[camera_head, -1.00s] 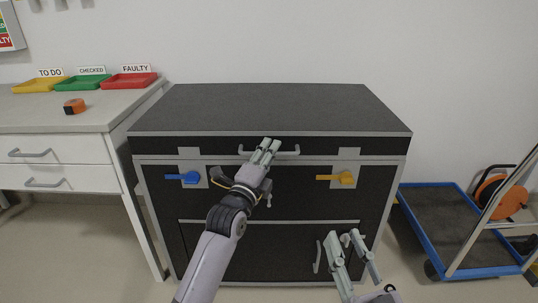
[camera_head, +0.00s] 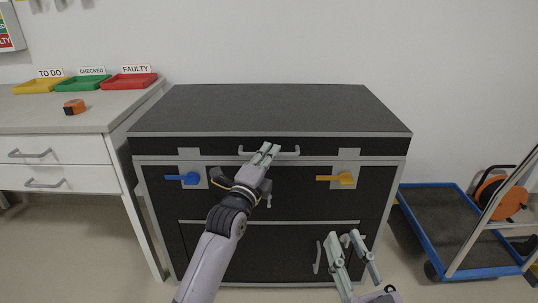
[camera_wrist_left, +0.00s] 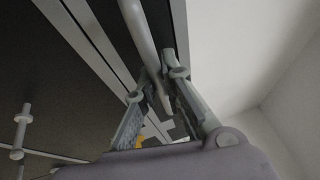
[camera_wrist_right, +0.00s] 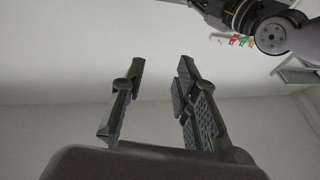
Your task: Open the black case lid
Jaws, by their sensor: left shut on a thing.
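The black case (camera_head: 165,200) stands against the wall with its grey-edged lid (camera_head: 270,108) down. A metal handle (camera_head: 289,153) runs along the lid's front; it also crosses between the fingers in the left wrist view (camera_wrist_left: 140,30). My left gripper (camera_head: 268,150) is shut on this handle near its middle. A blue latch (camera_head: 190,178) and a yellow latch (camera_head: 342,178) sit below the lid, both with levers lying sideways. My right gripper (camera_head: 346,240) is open and empty in front of the case's lower right; its spread fingers show in the right wrist view (camera_wrist_right: 155,85).
A blue-edged trolley (camera_head: 440,215) with an orange reel (camera_head: 500,197) is at the right. The lid top is bare.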

